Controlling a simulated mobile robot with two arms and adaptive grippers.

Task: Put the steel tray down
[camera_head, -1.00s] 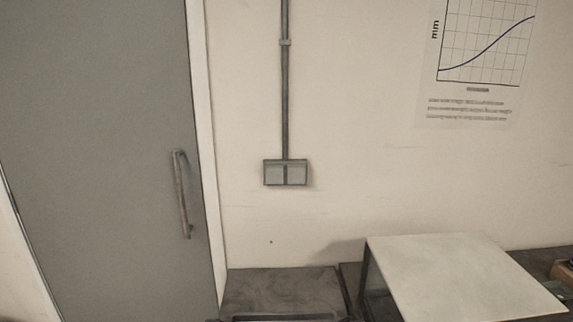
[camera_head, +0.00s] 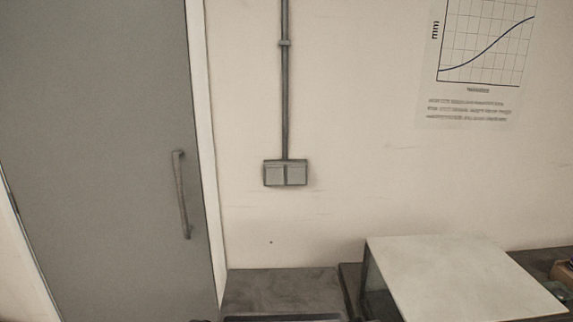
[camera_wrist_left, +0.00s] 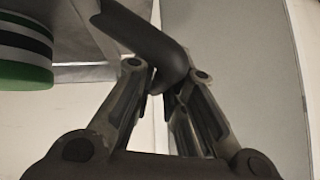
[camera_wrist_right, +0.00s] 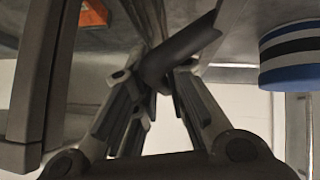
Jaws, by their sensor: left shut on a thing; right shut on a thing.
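Only a dark rim of the steel tray (camera_head: 283,319) shows at the bottom edge of the head view; the rest is out of frame. In the left wrist view, my left gripper (camera_wrist_left: 162,82) is shut on a dark, bent handle bar (camera_wrist_left: 145,35). In the right wrist view, my right gripper (camera_wrist_right: 162,80) is shut on a similar dark bar (camera_wrist_right: 188,46). Both bars look like the tray's handles. Neither gripper shows in the head view. I cannot tell whether the tray touches anything below it.
A dark bench surface (camera_head: 275,290) lies just beyond the tray and looks bare. A raised pale-topped box (camera_head: 455,275) stands to its right. A grey door (camera_head: 105,150) is at left. Striped round things, green (camera_wrist_left: 25,75) and blue (camera_wrist_right: 290,75), show in the wrist views.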

